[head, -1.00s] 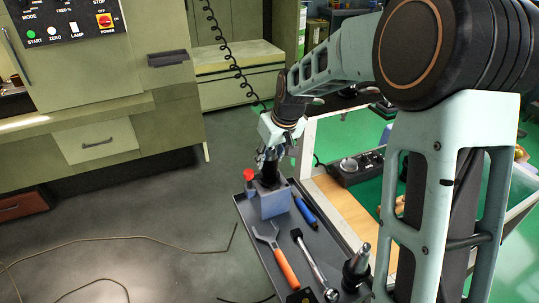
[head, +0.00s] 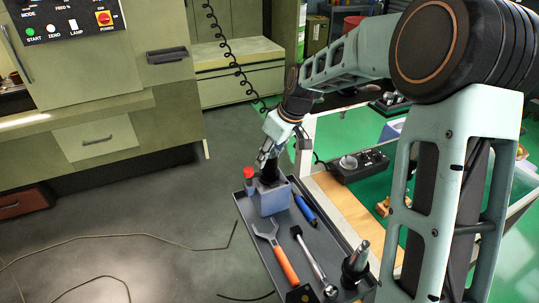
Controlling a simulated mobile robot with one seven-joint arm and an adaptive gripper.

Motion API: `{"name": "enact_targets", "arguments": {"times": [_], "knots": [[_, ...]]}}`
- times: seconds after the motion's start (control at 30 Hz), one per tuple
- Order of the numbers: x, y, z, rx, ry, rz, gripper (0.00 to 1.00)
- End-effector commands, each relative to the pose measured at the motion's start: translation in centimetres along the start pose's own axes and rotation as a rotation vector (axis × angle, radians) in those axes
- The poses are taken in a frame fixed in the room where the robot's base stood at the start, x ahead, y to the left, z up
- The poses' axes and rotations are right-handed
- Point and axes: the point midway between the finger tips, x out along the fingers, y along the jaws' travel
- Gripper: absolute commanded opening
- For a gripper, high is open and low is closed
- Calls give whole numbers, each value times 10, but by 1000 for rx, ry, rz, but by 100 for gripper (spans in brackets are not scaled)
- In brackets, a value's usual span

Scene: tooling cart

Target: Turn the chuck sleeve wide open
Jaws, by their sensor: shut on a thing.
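The chuck sleeve (head: 268,172) is a dark cylinder standing upright on top of a blue-grey block (head: 272,201) at the far end of the cart tray. My gripper (head: 267,157) points down onto it from above and is shut on its upper part. The fingers hide the top of the sleeve, and the sleeve's opening cannot be seen.
A red-capped item (head: 249,177) stands close left of the block. A coiled cord (head: 238,70) hangs behind.

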Motion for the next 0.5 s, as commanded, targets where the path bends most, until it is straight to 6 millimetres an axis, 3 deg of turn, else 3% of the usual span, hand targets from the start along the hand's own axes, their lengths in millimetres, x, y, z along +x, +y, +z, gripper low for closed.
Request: {"name": "enact_targets", "arguments": {"times": [0.03,0.07,0.2,0.5], "knots": [[0,0,0,0,0,1,11],[0,0,0,0,0,1,37],[0,0,0,0,0,1,53],[-2,0,0,1,0,1,53]]}}
